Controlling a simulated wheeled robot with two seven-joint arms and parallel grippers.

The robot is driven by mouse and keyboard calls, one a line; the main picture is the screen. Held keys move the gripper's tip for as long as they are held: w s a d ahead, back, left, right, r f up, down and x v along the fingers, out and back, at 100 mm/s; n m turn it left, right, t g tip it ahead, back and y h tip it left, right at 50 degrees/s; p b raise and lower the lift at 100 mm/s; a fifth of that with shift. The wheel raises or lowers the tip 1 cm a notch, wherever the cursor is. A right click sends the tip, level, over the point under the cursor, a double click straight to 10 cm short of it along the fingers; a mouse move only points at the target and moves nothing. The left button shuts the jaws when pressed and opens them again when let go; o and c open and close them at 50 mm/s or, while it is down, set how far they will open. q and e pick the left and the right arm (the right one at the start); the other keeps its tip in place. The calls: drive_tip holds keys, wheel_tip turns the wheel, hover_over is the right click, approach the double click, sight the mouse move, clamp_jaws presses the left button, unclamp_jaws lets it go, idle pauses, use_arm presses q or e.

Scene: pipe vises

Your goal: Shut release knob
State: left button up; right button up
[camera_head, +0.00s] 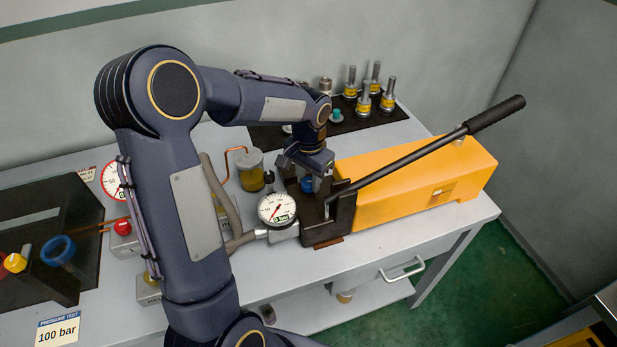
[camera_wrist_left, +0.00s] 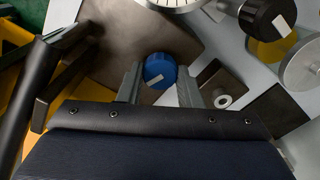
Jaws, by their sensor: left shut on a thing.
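The release knob (camera_wrist_left: 160,70) is blue with a pale mark on its top. In the left wrist view it sits between the two fingers of my left gripper (camera_wrist_left: 160,88), which is shut on it. In the head view the blue knob (camera_head: 307,184) shows just below my left gripper (camera_head: 309,172), on the dark block of the yellow hand pump (camera_head: 410,185). The gripper points down at the knob from above. The arm and gripper hide part of the pump block. My right gripper is in neither view.
The pump's long black lever (camera_head: 430,148) rises to the right of my left gripper. A round gauge (camera_head: 277,209) stands close on its left. Several metal fittings stand on a dark mat (camera_head: 280,138) behind. A black box (camera_head: 85,240) lies at left. The table's front right is clear.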

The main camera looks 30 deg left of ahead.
sight(309, 181)
use_arm(q)
drive_tip(key=m, duration=0.7)
drive_tip(key=m+p, duration=0.1)
drive_tip(key=m, duration=0.5)
drive_tip(key=shift+m, duration=0.4)
idle(0.4)
drive_tip(key=o, duration=1)
wheel_tip(309, 181, up, 8)
drive_tip(key=shift+f, duration=0.1)
